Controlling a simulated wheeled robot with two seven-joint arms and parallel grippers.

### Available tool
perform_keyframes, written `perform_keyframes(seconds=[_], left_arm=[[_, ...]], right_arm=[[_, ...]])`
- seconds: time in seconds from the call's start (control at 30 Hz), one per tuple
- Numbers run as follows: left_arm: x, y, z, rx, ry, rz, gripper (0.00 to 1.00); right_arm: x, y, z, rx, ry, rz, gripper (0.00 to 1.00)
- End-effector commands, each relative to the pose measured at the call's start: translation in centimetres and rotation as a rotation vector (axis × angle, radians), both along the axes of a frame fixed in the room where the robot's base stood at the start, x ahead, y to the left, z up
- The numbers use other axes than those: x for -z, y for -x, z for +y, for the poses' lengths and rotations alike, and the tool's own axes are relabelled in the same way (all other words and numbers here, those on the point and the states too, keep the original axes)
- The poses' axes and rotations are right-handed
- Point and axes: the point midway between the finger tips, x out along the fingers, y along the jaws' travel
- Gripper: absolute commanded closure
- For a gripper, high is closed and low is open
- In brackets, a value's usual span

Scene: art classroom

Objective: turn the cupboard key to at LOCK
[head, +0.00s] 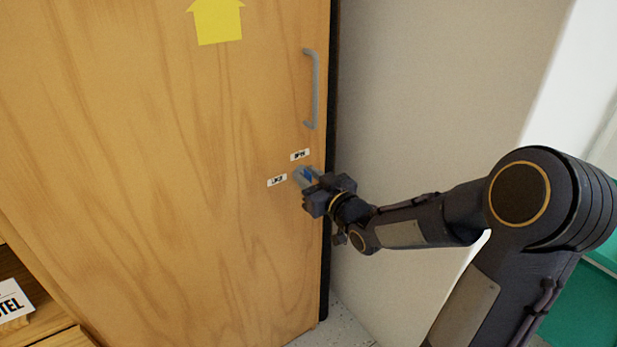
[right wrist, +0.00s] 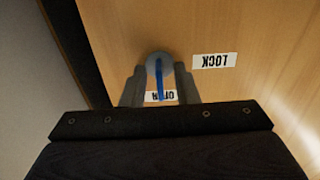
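The wooden cupboard door (head: 150,200) is shut in front of me. A blue key (right wrist: 159,80) sits in a round grey lock plate (right wrist: 152,60); the key also shows small in the head view (head: 307,174). In the right wrist view the key's bar points toward the OPEN label (right wrist: 153,96), which the key partly covers. The LOCK label (right wrist: 214,61) is off to one side. My right gripper (right wrist: 160,85) is at the lock, one finger on each side of the key, with gaps showing between. My left gripper is out of view.
A grey bar handle (head: 315,90) stands out from the door above the lock. A yellow arrow (head: 217,20) is on the door higher up. A pale wall (head: 430,100) is to the right of the cupboard. A shelf with a sign (head: 12,302) is at lower left.

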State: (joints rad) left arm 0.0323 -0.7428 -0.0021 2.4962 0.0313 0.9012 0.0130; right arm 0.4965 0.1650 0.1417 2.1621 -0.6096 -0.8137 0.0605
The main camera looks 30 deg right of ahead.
Motion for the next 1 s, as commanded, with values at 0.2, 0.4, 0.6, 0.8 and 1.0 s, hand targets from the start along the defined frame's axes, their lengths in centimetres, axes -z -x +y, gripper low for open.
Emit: perform_keyframes(seconds=[0.2,0.4,0.6,0.8,1.0], left_arm=[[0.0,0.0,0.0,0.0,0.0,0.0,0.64],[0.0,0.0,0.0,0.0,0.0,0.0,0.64],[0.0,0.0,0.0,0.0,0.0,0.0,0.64],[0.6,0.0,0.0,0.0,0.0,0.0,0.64],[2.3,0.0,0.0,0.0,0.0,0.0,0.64]], right_arm=[[0.0,-0.1,0.0,0.0,0.0,0.0,0.73],[0.0,-0.1,0.0,0.0,0.0,0.0,0.96],[0.0,0.0,0.0,0.0,0.001,0.0,1.0],[0.2,0.0,0.0,0.0,0.025,-0.002,1.0],[0.4,-0.1,0.1,0.0,0.114,-0.013,1.0]])
